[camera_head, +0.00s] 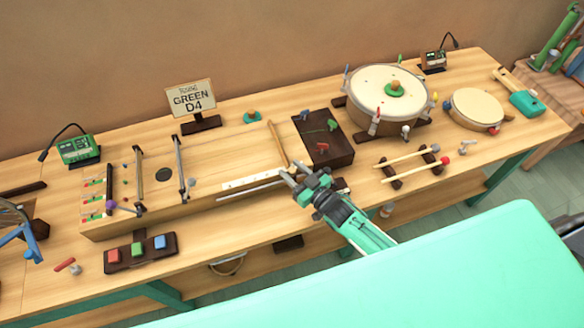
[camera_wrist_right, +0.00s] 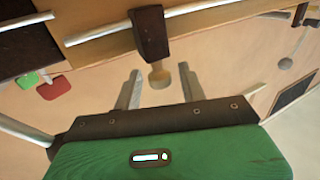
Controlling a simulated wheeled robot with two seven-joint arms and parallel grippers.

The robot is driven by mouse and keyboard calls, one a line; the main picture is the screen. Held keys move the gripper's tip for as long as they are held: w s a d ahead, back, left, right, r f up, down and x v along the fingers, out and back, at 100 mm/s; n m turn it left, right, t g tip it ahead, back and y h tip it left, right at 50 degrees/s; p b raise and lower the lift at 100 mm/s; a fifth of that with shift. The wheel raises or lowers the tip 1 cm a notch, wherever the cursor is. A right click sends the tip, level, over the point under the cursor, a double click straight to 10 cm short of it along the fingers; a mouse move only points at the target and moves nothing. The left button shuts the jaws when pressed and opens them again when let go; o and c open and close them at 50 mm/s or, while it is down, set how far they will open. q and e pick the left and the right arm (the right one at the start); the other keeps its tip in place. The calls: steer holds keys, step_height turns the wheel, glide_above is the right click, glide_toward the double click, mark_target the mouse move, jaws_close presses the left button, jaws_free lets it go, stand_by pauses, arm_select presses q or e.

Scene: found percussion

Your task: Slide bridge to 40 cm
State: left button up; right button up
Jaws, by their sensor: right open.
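A long wooden sound box (camera_head: 215,190) lies on the bench, with several cross bars on its top. A metal-topped bar (camera_head: 180,168) stands left of its middle and a light wooden bar (camera_head: 278,146) crosses near its right end. I cannot tell for sure which bar is the bridge. A white scale strip (camera_head: 255,180) runs along the front edge. My right gripper (camera_head: 290,169) is at the box's right front corner. In the right wrist view its two fingers (camera_wrist_right: 159,90) are apart, with a dark block and pale round knob (camera_wrist_right: 160,76) beyond the gap. My left gripper is out of view.
A dark box (camera_head: 325,140) stands right of the sound box. Two mallets on rests (camera_head: 410,162) lie farther right, below a large drum (camera_head: 388,100). A panel with three coloured buttons (camera_head: 140,250) sits at the front left. A "GREEN D4" sign (camera_head: 192,100) stands behind.

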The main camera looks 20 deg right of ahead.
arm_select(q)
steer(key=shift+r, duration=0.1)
arm_select(e)
steer(key=shift+w+a, duration=0.15)
steer(key=shift+w, duration=0.15)
steer(key=shift+c, duration=0.2)
